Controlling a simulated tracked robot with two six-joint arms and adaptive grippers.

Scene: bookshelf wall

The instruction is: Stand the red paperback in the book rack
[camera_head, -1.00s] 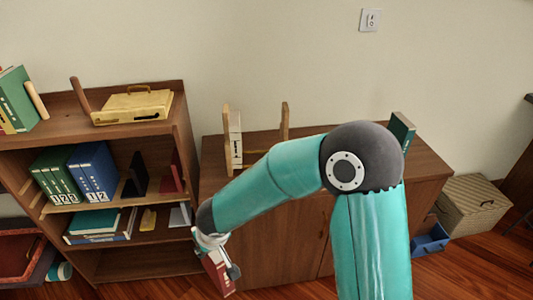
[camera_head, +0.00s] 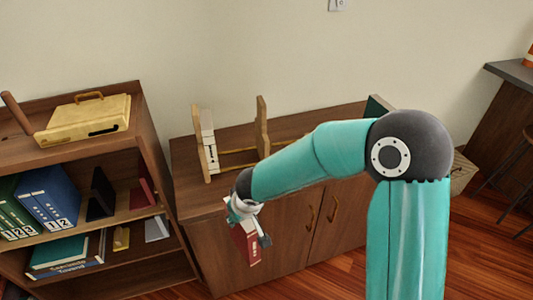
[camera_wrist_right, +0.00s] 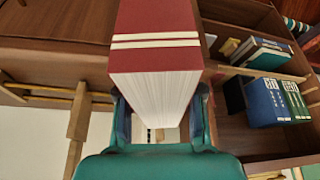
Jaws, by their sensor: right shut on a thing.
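The red paperback (camera_head: 246,245) with pale stripes hangs tilted in front of the low cabinet, below the rack. My right gripper (camera_head: 250,224) is shut on it. In the right wrist view the red cover and white page edges of the paperback (camera_wrist_right: 155,50) rise between the fingers (camera_wrist_right: 160,115). The wooden book rack (camera_head: 262,128) stands on the cabinet top, behind and above the gripper. A white book (camera_head: 209,142) stands at its left end, and bare rails show right of it. Part of the rack (camera_wrist_right: 78,112) shows at left in the wrist view. My left gripper is out of view.
The low cabinet (camera_head: 212,245) carries the rack and a green book (camera_head: 376,106) at its right, partly behind my arm. A taller bookshelf (camera_head: 150,150) with binders (camera_head: 48,202) and a yellow case (camera_head: 86,117) stands close at left. Open floor lies right.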

